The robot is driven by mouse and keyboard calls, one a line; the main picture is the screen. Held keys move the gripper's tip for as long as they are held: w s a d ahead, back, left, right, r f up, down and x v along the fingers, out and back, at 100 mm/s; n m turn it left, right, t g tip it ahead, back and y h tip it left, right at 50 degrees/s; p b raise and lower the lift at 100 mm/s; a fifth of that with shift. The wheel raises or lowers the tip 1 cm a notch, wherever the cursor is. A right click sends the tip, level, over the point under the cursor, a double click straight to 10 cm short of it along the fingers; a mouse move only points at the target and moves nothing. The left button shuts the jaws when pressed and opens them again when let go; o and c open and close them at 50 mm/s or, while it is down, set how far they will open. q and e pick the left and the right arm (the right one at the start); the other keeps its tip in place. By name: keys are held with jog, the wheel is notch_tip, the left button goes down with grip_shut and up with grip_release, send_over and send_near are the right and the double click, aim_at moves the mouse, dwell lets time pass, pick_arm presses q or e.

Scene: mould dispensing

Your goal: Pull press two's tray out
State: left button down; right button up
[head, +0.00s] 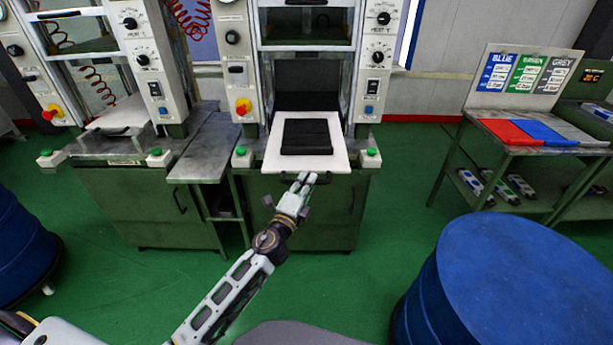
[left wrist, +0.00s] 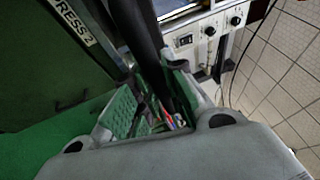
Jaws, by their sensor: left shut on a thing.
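Press two's tray (head: 277,150) is a white plate in the open bay of the middle press (head: 240,60). A black mould block (head: 306,137) lies on it, and the plate's front part shows at the front of the bay. My left gripper (head: 304,180) is at the tray's front edge, at the dark handle (head: 328,178). In the left wrist view, the dark handle bar (left wrist: 140,35) runs between the fingers (left wrist: 155,105), which are shut on it. A "PRESS 2" label (left wrist: 72,20) shows beside it. My right gripper is not in view.
Green buttons (head: 241,151) flank the tray. Another press (head: 90,60) stands at left, with a grey side shelf (head: 205,150) between. A table (head: 540,140) with red, blue and grey areas is at right. Blue drums (head: 510,270) stand in front; green floor (head: 400,190) is clear between.

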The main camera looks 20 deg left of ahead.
pick_arm(q)
jog(key=s+d+b, duration=0.1)
jog(key=s+d, duration=0.1)
jog(key=s, duration=0.5)
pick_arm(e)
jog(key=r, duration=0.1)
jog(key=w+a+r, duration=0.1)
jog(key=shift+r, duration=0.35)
pick_arm(q)
jog(key=shift+s, duration=0.1)
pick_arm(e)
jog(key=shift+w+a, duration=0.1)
pick_arm(q)
jog(key=c, duration=1.5)
grip_release()
jog(key=shift+o, duration=0.2)
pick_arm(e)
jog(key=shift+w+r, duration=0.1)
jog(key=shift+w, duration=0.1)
